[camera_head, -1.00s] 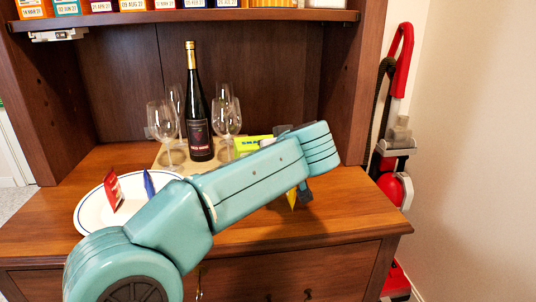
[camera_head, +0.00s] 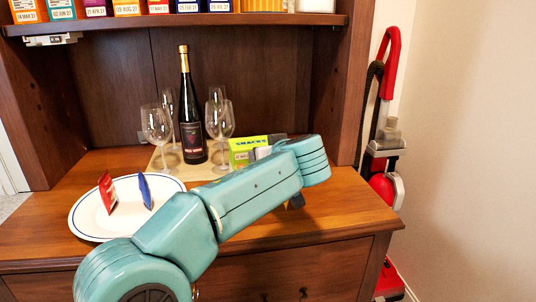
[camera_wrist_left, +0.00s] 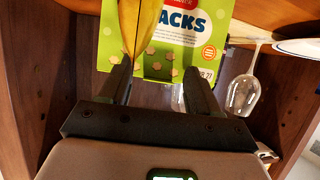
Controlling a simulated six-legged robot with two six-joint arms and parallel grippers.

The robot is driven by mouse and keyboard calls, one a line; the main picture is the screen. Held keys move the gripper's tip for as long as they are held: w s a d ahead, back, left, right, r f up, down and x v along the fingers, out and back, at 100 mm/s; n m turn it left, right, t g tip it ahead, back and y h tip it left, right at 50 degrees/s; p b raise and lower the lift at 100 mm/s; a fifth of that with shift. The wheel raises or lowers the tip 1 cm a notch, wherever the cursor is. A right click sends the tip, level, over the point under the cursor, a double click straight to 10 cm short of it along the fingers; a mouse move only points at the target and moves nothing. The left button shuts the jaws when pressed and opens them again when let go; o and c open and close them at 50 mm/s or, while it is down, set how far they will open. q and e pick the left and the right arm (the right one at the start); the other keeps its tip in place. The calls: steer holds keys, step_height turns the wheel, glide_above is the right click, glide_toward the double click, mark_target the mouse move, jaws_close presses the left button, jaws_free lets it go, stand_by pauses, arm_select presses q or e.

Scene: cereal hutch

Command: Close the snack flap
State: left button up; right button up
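The green snack box (camera_head: 241,154) stands at the right end of the light board in the head view, its right part hidden by my left arm. In the left wrist view the lime-green snack box (camera_wrist_left: 200,58) is close in front, with "ACKS" printed on it. A pointed yellow piece (camera_wrist_left: 138,25) shows in front of it; I cannot tell whether it belongs to the box. The flap's position is not clear. My left gripper (camera_wrist_left: 158,82) is open, its two dark fingers apart before the box. In the head view it is mostly hidden behind my arm. My right gripper is not in view.
A dark wine bottle (camera_head: 191,125) and several wine glasses (camera_head: 157,126) stand left of the box. An oval plate (camera_head: 88,222) holds a red packet (camera_head: 107,192) and a blue item (camera_head: 145,190). The shelf (camera_head: 180,18) above carries several boxes. The right counter top (camera_head: 350,207) is clear.

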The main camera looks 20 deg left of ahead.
arm_select(q)
steer(key=p+v, duration=0.2)
steer(key=v, duration=1.4)
steer(key=shift+s+d+r, duration=0.2)
steer(key=shift+s, duration=0.15)
